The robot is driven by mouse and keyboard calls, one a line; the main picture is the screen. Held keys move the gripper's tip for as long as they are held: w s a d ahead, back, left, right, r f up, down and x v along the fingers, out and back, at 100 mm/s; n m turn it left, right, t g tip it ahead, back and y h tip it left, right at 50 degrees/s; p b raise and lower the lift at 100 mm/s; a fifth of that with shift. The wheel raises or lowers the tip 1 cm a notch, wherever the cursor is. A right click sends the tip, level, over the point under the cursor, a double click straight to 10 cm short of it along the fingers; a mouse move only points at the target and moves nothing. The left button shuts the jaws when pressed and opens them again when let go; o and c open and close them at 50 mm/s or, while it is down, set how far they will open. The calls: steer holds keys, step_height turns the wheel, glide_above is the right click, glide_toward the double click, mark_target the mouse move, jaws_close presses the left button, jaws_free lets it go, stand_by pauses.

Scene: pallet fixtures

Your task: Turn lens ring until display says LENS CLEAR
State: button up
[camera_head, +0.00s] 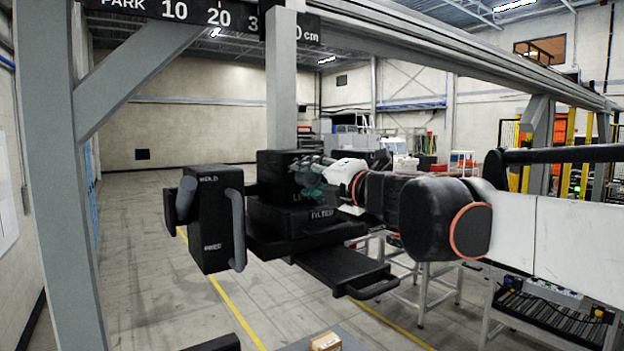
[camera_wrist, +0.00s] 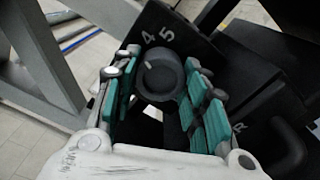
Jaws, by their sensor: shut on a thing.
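The lens ring (camera_wrist: 160,75) is a dark grey round knob with a white mark, on a black face with the numerals 4 and 5 above it. My gripper (camera_wrist: 158,88) is shut on the ring, its teal-padded fingers on either side. In the head view, my gripper (camera_head: 318,176) reaches from the right to the black housing (camera_head: 275,172) on the grey post. My fingers hide the ring and much of the housing's front there. Only the start of some lettering, like "LE", shows; I cannot read a display saying LENS CLEAR.
A black box (camera_head: 208,220) with grey handles and small white lettering stands left of the housing. A part marked FILTER (camera_head: 322,214) and a black tray with a handle (camera_head: 345,268) jut out below. A grey gantry post (camera_head: 52,150) stands at the left.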

steer(key=shift+m, duration=0.6)
steer(key=o, duration=1.1)
steer(key=shift+c, duration=0.2)
steer(key=v, duration=1.2)
